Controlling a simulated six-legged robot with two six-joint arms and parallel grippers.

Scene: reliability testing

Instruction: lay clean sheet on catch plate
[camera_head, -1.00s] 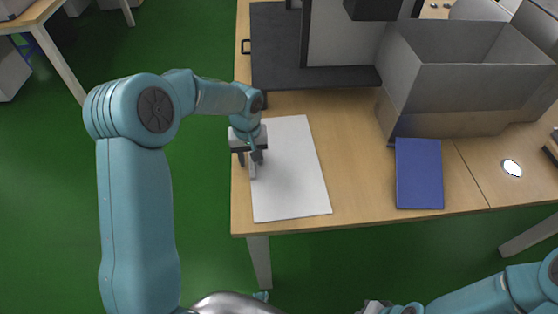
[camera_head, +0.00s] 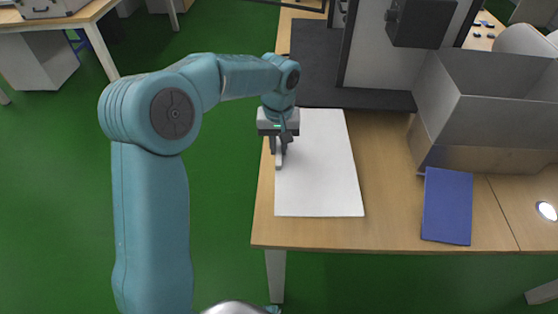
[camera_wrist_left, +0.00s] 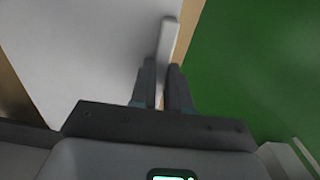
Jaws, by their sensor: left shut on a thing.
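The clean sheet (camera_head: 318,165) is a white rectangle over the left part of the wooden table. Its far edge appears at the near edge of a dark grey flat plate (camera_head: 312,65), probably the catch plate. I cannot tell whether the sheet touches the table or hangs just above it. My left gripper (camera_head: 279,155) is at the sheet's left edge, shut on a light tab-like part there. In the left wrist view, the fingers (camera_wrist_left: 166,75) close around this pale strip (camera_wrist_left: 168,38), with the sheet (camera_wrist_left: 85,50) to the left. My right gripper is not in view.
A grey upright rig (camera_head: 375,45) stands on the dark plate, with a dark block (camera_head: 420,22) attached. A grey open box (camera_head: 490,110) and a blue folder-like panel (camera_head: 447,205) are on the right. Bare wood (camera_head: 390,160) lies between sheet and panel.

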